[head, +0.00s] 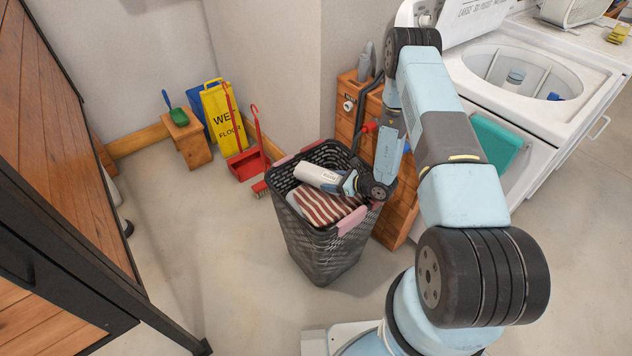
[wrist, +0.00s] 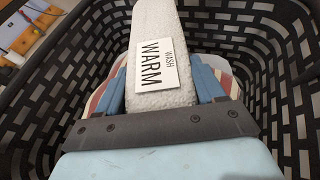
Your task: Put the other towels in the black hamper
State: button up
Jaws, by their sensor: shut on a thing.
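The black hamper (head: 318,247) stands on the floor in the middle of the head view. Its slotted wall (wrist: 285,75) surrounds my gripper in the wrist view. My gripper (wrist: 165,95) is inside the hamper's opening, shut on a rolled white towel (wrist: 155,25) with a label reading "WASH WARM". The white towel (head: 316,176) also shows near the rim in the head view. A red-and-white striped towel (head: 325,207) lies in the hamper beneath it. Part of the striped towel (wrist: 104,92) shows behind my fingers. Whether the white towel touches it is unclear.
A washing machine (head: 525,85) with an open lid stands at the right. A wooden cabinet (head: 347,104) is behind the hamper. A wet-floor sign (head: 222,118), red dustpan (head: 247,164) and wooden stool (head: 187,140) stand at the back left.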

jog(key=shift+f, duration=0.15)
jog(key=o, duration=1.1)
jog(key=shift+o, duration=0.2)
